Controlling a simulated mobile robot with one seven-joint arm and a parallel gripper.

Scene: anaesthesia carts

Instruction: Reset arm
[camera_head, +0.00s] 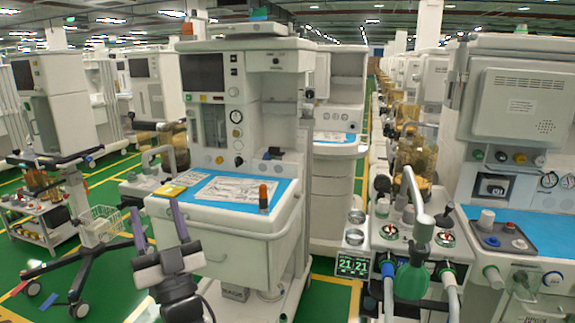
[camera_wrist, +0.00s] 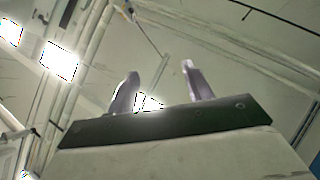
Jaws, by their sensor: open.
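My gripper (camera_head: 158,224) shows at the lower left of the head view, in front of the white drawer front of an anaesthesia cart (camera_head: 235,222). Its two purple-grey fingers point up and stand apart, with nothing between them. In the wrist view my gripper (camera_wrist: 160,88) is also open and empty, with the ceiling and bright lamps behind it. I cannot tell from the head view how far the fingers are from the cart.
A second machine with hoses (camera_head: 415,250) stands at the right. A wheeled stand (camera_head: 75,215) is at the left. Green floor (camera_head: 115,180) shows between them.

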